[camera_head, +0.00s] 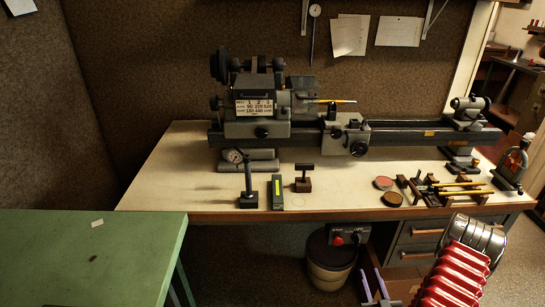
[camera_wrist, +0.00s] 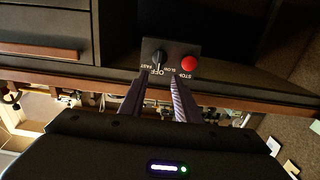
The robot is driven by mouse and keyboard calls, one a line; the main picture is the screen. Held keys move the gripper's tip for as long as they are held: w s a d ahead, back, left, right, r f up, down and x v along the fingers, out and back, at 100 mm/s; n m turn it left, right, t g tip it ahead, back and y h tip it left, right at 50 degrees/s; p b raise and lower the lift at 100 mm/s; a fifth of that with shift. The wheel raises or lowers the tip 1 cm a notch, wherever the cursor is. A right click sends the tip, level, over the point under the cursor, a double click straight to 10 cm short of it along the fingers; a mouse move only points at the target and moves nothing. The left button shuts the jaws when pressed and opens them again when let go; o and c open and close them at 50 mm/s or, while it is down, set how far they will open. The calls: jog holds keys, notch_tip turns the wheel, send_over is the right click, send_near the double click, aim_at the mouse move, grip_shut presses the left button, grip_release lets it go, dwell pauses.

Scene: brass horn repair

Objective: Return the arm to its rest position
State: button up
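My gripper (camera_head: 375,278) shows low in the head view, right of centre, in front of the bench and below its top. Its two pale fingers stand apart with nothing seen between them. In the wrist view the fingers of my gripper (camera_wrist: 159,80) also stand apart and empty, pointing toward the black control box (camera_wrist: 168,60) with a red stop button and a dial. The rest of the arm is out of view.
The bench (camera_head: 180,185) carries a lathe (camera_head: 262,115), small tool stands and several brass pieces. The control box (camera_head: 343,234) hangs under its front edge, above a bin (camera_head: 330,258). Drawers (camera_head: 415,240) are at right. A green table (camera_head: 80,255) stands left; the floor between is partly clear.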

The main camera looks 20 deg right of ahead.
jog(key=s+a+f+m+g+y, duration=0.1)
jog(key=s+f+g, duration=0.3)
jog(key=f+g, duration=0.25)
jog(key=s+f+g+y, duration=0.2)
jog(key=s+f+g, duration=0.25)
jog(key=f, duration=0.25)
jog(key=s+a+r+g, duration=0.1)
jog(key=a+r+g, duration=0.25)
jog(key=r, duration=0.75)
jog(key=a+r+g, duration=0.3)
jog(key=a+r, duration=0.2)
jog(key=r, duration=0.6)
jog(key=s+a+r+n+t+y, duration=0.1)
jog(key=a+r+n+t, duration=0.1)
jog(key=a+r, duration=1)
jog(key=s+a+r+n+t+y, duration=0.1)
jog(key=a+r+n+t, duration=0.1)
jog(key=a+r, duration=1)
notch_tip(320, 180, up, 4)
jog(key=shift+r+t, duration=0.25)
jog(key=shift+t, duration=0.6)
